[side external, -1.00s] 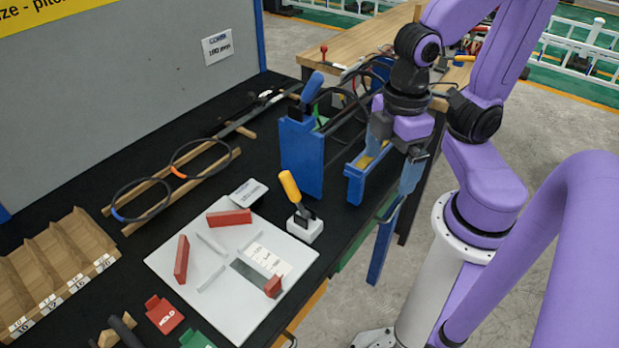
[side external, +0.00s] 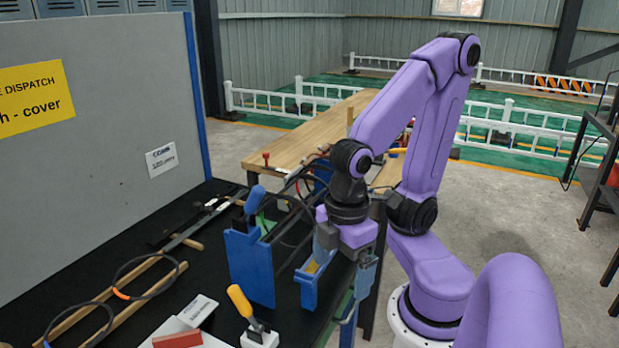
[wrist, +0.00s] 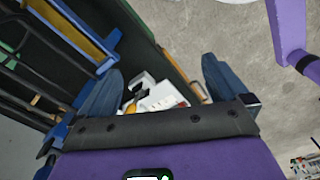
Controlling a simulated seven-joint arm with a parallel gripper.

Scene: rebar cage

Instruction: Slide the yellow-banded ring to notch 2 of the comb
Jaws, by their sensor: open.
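My gripper (side external: 346,264) is open and empty, beside the blue fixture at the table's right edge. In the wrist view its two fingers (wrist: 162,72) are wide apart with nothing held between them. The fixture has a tall blue plate (side external: 250,268) and a lower blue trough (side external: 306,287) with a yellow strip inside; the trough also shows in the wrist view (wrist: 105,42). Black rings (side external: 290,207) stand in the fixture, partly hidden by the plate and my arm. I cannot make out a yellow band on any ring, nor the comb's notch numbers.
An orange-banded ring (side external: 146,276) and a blue-banded ring (side external: 75,335) lie on wooden rails (side external: 160,283) at left. A yellow-handled tool in a white block (side external: 259,338) stands in front. A grey board (side external: 100,140) walls the back.

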